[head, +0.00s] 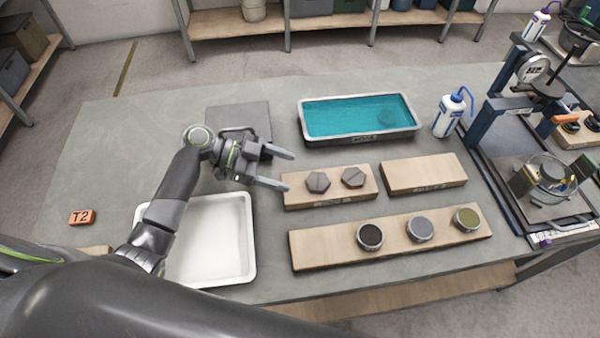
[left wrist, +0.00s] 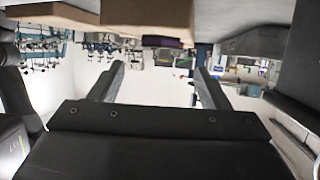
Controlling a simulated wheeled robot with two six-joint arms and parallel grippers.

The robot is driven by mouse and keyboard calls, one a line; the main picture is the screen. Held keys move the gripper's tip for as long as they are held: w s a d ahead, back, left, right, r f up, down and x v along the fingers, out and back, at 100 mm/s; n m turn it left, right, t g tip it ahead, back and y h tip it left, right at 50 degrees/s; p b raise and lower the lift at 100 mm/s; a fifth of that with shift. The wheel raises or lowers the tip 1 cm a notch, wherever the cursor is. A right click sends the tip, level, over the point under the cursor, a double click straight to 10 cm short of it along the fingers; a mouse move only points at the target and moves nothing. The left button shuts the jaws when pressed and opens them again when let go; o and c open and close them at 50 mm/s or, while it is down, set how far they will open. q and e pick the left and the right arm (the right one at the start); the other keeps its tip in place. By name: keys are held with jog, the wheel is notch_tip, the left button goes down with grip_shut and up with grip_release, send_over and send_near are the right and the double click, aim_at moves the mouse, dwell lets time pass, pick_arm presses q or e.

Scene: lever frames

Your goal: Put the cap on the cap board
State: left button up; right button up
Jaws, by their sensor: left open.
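Two dark grey hexagonal pieces, a left one (head: 317,182) and a right one (head: 352,177), sit on a short wooden board (head: 330,199); they look like caps. A second short wooden board (head: 425,174) to its right is bare. The lettering on both boards is too small to read, so I cannot tell which is the cap board. My left gripper (head: 287,170) is open and empty, its fingers pointing right by the left end of the board with the hexagonal pieces. Its open fingers also show in the left wrist view (left wrist: 158,75). My right gripper is not in view.
A long board (head: 320,249) in front holds three round pots. A white tray (head: 247,270) lies below my left arm. A teal-filled basin (head: 358,117), a dark grey slab (head: 240,116), a wash bottle (head: 450,115) and a blue-framed press (head: 487,120) stand farther back.

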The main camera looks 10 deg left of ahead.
pick_arm(q)
jog(key=shift+v, duration=2.7)
jog(key=shift+s+f, duration=0.1)
